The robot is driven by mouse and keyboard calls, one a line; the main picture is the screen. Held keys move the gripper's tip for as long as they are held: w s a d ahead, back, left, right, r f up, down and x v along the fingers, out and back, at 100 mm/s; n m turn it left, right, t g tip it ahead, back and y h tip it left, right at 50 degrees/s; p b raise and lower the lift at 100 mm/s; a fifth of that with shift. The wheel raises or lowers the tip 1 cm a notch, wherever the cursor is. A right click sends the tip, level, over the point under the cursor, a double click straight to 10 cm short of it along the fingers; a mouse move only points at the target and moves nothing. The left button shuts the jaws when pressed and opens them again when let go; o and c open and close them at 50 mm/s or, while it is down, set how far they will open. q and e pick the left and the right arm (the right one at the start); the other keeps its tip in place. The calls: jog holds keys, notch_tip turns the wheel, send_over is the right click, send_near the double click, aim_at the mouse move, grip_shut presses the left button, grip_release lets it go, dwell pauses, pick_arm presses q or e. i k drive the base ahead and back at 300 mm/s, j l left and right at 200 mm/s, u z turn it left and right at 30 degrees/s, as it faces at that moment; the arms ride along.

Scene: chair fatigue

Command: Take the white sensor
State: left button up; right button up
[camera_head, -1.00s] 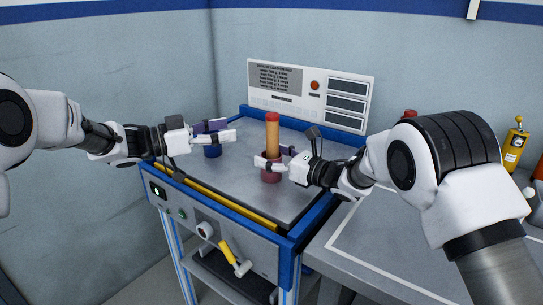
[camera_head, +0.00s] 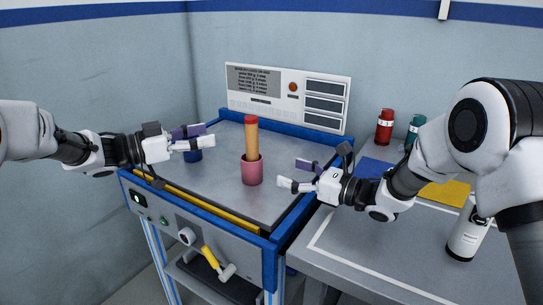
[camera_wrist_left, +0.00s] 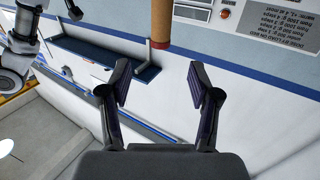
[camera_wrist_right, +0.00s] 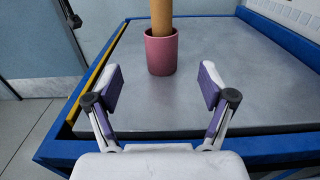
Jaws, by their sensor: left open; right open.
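A white upright cylinder (camera_head: 467,236) with dark markings, which looks like the white sensor, stands on the grey side table at the right of the head view. My right arm partly covers its top. My right gripper (camera_head: 296,175) is open and empty, left of the cylinder and well apart from it, near the bench's right edge. It also shows open in the right wrist view (camera_wrist_right: 160,80).
A pink cup (camera_head: 252,172) holding an orange-brown rod with a red top (camera_head: 251,135) stands on the blue-edged bench (camera_head: 285,135). A red bottle (camera_head: 384,127) and a teal bottle (camera_head: 415,128) stand behind blue and yellow areas on the side table (camera_head: 350,245).

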aim_at(467, 236)
jog(key=k, duration=1)
